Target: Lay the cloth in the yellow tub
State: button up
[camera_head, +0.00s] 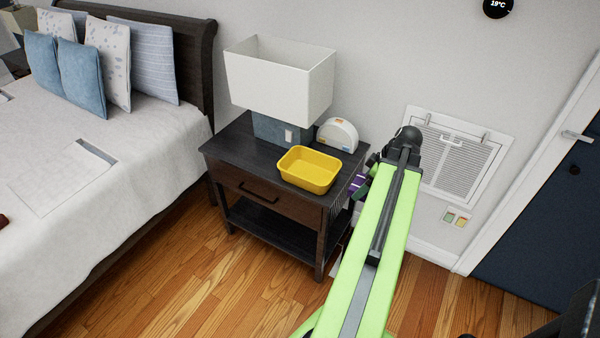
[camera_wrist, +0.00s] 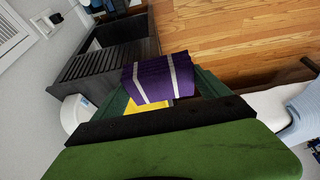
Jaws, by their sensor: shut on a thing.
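The yellow tub (camera_head: 310,170) stands upright on the front right part of the dark nightstand top. The cloth (camera_wrist: 158,80) is purple with pale stripes and looks folded. In the wrist view it sits between the two dark green fingers of my gripper (camera_wrist: 160,82), which is shut on it. In the head view a small part of the cloth (camera_head: 357,183) shows just right of the tub, beside the nightstand edge. My gripper (camera_head: 368,178) is there too, mostly hidden by my arm. A bit of yellow (camera_wrist: 150,107) shows behind the cloth in the wrist view.
The nightstand (camera_head: 245,165) also bears a lamp with a white shade (camera_head: 280,78) behind the tub and a white rounded object (camera_head: 338,134) at the back right. The bed (camera_head: 90,180) stands to the left. A wall vent (camera_head: 455,155) is at the right. Wooden floor is open in front.

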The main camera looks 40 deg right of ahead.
aim_at(309, 176)
jog(key=i, duration=0.9)
jog(key=z, duration=0.05)
